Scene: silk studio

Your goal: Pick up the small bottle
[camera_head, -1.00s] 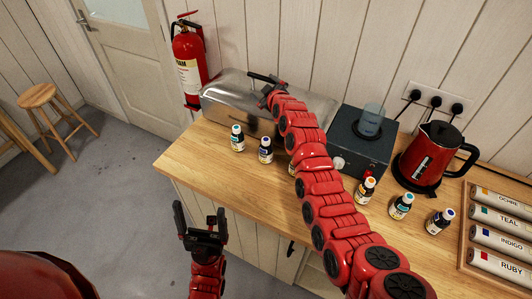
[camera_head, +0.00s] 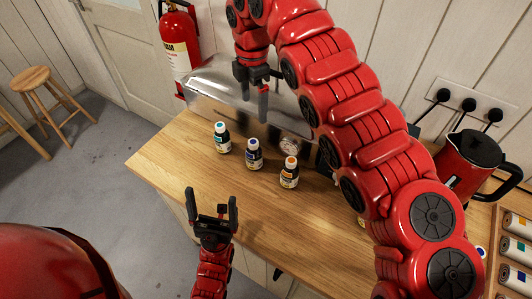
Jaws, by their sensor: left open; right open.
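Three small bottles stand upright on the wooden counter (camera_head: 180,158): one with a teal cap (camera_head: 222,138), one with a blue cap (camera_head: 254,155), and one with an orange cap (camera_head: 289,174). My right gripper (camera_head: 256,98) hangs from above, in front of the steel box and above the bottles. It points down, is open and holds nothing. My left gripper (camera_head: 212,207) is open and empty, low in front of the counter edge, with its fingers pointing up. My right arm hides much of the counter to the right, including most of another bottle.
A long steel box (camera_head: 205,88) stands along the wall behind the bottles. A red kettle (camera_head: 466,165) and a rack of labelled rolls (camera_head: 518,225) are at the right. A fire extinguisher (camera_head: 180,45) hangs at the left. The counter's left front is clear.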

